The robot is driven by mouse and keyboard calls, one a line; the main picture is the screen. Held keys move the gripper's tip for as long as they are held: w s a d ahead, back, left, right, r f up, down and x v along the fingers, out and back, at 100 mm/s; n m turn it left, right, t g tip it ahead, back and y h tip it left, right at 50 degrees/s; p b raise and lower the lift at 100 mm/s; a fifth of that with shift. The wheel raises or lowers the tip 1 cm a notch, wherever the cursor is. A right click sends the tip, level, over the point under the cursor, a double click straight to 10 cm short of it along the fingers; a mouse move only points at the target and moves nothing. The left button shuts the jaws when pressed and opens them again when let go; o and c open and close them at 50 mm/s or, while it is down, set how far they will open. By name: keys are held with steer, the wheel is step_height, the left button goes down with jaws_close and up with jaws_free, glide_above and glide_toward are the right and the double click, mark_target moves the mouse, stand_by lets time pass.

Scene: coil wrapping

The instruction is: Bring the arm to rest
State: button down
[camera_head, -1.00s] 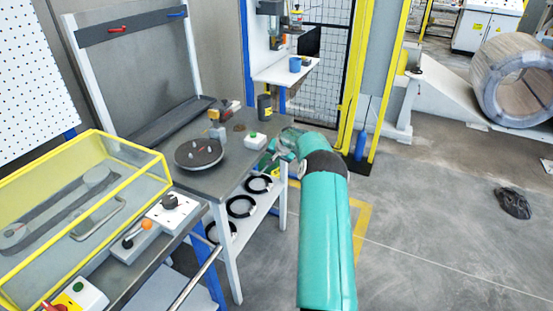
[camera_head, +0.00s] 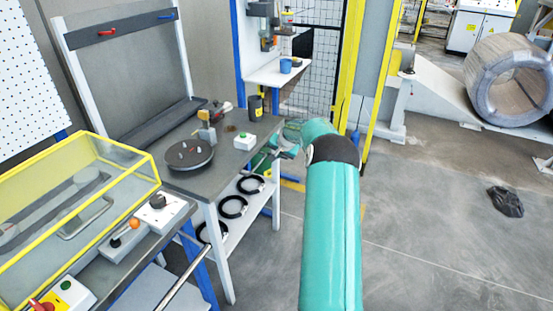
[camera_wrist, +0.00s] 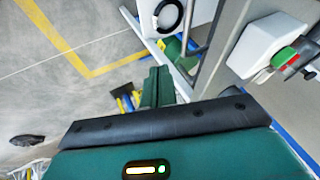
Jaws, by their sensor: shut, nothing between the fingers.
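My teal arm (camera_head: 331,235) reaches forward from the bottom of the head view and bends at a black joint. Its far end lies by the right end of the grey workbench (camera_head: 228,170), partly hidden behind the forearm. In the wrist view my gripper (camera_wrist: 158,80) shows as two dark green fingers closed together with nothing between them. The fingers appear over the floor beside the bench's white lower shelf (camera_wrist: 148,22). I cannot tell the exact gap between the gripper and the bench.
A dark turntable (camera_head: 190,155) and a white box with a green button (camera_head: 245,141) stand on the bench. A yellow-framed guard (camera_head: 75,205) is at left. Open floor (camera_head: 430,235) lies right; a black crumpled thing (camera_head: 508,201) rests there.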

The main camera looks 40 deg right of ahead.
steer(key=shift+v, duration=2.2)
steer(key=shift+a, duration=0.1)
steer(key=s+a+r+n, duration=0.35)
steer(key=a+r, duration=0.65)
steer(key=a, duration=0.5)
steer(key=s+a+r+n, duration=0.35)
steer(key=a+r, duration=0.55)
steer(key=a, duration=0.5)
steer(key=s+a+r+n+g, duration=0.1)
steer(key=s+a+r, duration=0.1)
steer(key=s+a, duration=0.45)
steer(key=s+a+r+n, duration=0.1)
steer(key=s+a+r, duration=0.2)
steer(key=s+a, duration=0.35)
steer(key=s+a+f+n+y, duration=0.1)
steer(key=s+a, duration=0.1)
steer(key=s, duration=0.5)
steer(key=s+a+f+n, duration=0.2)
steer(key=s+a, duration=0.1)
steer(key=s, duration=0.5)
steer(key=shift+a+f+y, duration=0.2)
steer(key=shift+f+y, duration=0.1)
steer(key=shift+y, duration=0.1)
